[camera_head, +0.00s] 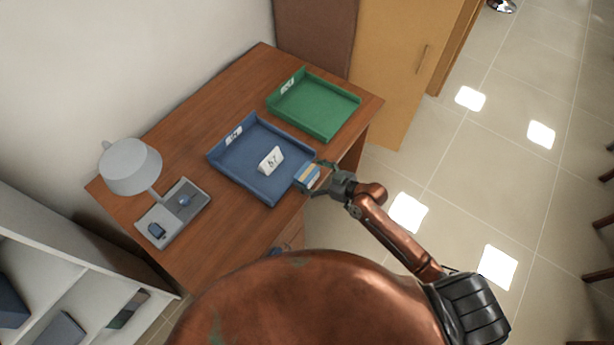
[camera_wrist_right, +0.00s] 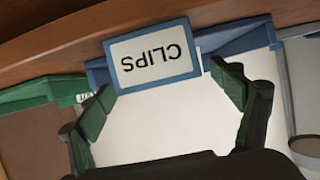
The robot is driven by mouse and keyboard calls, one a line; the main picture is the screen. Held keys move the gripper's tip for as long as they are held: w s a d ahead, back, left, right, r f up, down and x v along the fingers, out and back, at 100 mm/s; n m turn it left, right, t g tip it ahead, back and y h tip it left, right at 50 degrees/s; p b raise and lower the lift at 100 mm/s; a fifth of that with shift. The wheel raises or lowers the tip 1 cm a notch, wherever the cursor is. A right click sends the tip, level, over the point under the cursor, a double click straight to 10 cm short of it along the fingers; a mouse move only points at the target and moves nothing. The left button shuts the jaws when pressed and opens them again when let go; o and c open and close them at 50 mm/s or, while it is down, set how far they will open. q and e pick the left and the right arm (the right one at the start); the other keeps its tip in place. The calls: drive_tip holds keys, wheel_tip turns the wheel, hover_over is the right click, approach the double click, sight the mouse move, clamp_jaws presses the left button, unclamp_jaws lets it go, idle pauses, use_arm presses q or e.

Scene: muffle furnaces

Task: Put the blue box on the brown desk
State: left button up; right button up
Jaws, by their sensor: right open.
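A small blue box (camera_head: 307,176) with a pale stripe is at the right front corner of the blue tray, in the head view. In the right wrist view a blue-edged box (camera_wrist_right: 152,55) bears an upside-down CLIPS label. My right gripper (camera_head: 317,177) is open, with its fingers close around the box's near end. In the wrist view the right gripper's fingers (camera_wrist_right: 168,95) stand apart, one on each side below the box; contact cannot be told. The brown desk (camera_head: 218,98) lies under the trays. My left gripper is not in view.
The blue tray (camera_head: 232,170) holds a white block (camera_head: 271,159) with a dark mark. A green tray (camera_head: 315,104) lies behind it. A lamp (camera_head: 130,166) and a grey organizer (camera_head: 166,232) occupy the left side. Bare desk shows at the front, below the blue tray.

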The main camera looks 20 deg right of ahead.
drive_tip(key=shift+x, duration=0.9)
drive_tip(key=shift+c, duration=0.3)
drive_tip(key=c, duration=1.3)
drive_tip(key=shift+c, duration=0.5)
drive_tip(key=shift+r, duration=0.15)
